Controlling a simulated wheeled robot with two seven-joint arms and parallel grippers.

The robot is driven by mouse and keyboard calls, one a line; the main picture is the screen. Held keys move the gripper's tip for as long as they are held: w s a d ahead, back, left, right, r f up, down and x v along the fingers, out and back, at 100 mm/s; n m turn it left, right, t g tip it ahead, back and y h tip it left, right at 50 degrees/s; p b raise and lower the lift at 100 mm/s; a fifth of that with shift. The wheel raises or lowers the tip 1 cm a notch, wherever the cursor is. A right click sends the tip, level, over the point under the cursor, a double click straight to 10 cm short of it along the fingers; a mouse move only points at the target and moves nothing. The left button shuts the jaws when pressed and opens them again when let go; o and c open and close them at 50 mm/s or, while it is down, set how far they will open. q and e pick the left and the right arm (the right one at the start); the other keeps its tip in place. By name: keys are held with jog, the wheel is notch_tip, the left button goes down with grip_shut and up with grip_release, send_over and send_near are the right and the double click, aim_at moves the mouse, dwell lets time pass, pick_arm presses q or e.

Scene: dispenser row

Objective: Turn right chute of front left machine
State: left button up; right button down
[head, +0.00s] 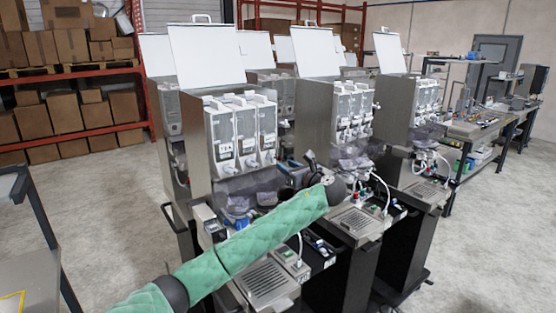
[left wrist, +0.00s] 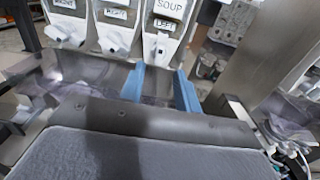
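The front left machine (head: 196,140) has three clear hoppers with white chutes. Its right chute (head: 269,156) is the nearest to the middle machine. In the left wrist view the right chute (left wrist: 158,48) hangs under the hopper labelled SOUP and LEFT. My left gripper (left wrist: 160,74) has two blue fingers standing apart with nothing between them. They are a little short of the right chute and below it, not visibly touching it. In the head view my green-padded left arm crosses in front of this machine, and the fingers are not clear there. My right gripper is not in view.
Clear funnels (left wrist: 80,72) lie below the chutes. The middle machine (head: 310,100) stands close on the right, with its steel side panel (left wrist: 262,55) near the gripper. A third machine (head: 397,110) stands beyond. A workbench (head: 480,128) is at the far right. Floor in front is open.

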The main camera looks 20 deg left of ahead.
aim_at(275, 159)
pick_arm(q)
jog(key=p+x, duration=0.1)
jog(key=x, duration=0.1)
jog(key=p+x, duration=0.1)
jog(key=x, duration=0.1)
jog(key=shift+r, duration=0.2)
jog(key=shift+p+x, duration=0.4)
jog(key=shift+x, duration=0.55)
jog(key=shift+f, duration=0.2)
grip_shut()
